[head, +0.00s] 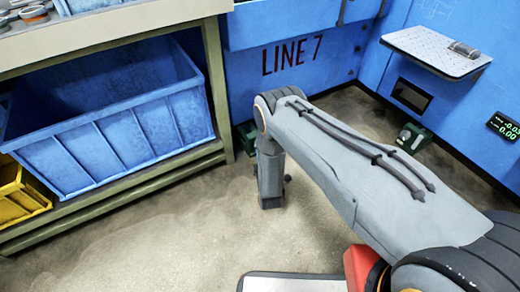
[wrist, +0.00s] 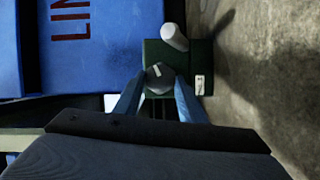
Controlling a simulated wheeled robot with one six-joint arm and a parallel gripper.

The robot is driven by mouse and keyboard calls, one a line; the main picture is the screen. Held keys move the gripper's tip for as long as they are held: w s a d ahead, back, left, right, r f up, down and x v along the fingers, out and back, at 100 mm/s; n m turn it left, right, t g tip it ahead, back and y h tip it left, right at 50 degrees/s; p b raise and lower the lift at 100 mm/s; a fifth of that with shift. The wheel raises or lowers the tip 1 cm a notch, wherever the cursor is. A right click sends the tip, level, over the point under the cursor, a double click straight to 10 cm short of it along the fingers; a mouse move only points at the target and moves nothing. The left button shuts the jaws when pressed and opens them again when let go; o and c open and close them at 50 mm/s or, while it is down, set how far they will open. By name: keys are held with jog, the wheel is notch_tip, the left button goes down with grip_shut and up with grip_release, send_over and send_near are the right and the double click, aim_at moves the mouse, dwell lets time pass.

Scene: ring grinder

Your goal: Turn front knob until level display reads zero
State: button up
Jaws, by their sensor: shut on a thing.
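In the wrist view, a grey knob (wrist: 160,79) with a pale pointer mark sits on a dark green box (wrist: 152,52). My gripper (wrist: 157,92) has its two blue fingers on either side of this knob, shut on it. A pale cylinder (wrist: 174,38) stands on the same box, beside the knob. In the head view, my wrist hides most of this box (head: 245,131) and the fingers cannot be made out. The level display (head: 505,127) at the right edge shows green digits, about -0.03 above 0.00; its right side is cut off.
Another green box (head: 413,136) with a pale part stands by the blue machine wall at right. A tray shelf (head: 437,50) juts out above it. A blue bin (head: 104,140) sits in the bench (head: 110,27) at left. Open floor (head: 180,235) lies between.

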jog(key=shift+f+n+t, duration=0.1)
jog(key=shift+n+t, duration=0.2)
jog(key=shift+n, duration=0.2)
jog(key=o, duration=0.8)
jog(key=shift+a, duration=0.1)
jog(key=p+v, duration=0.3)
jog(key=v, duration=0.5)
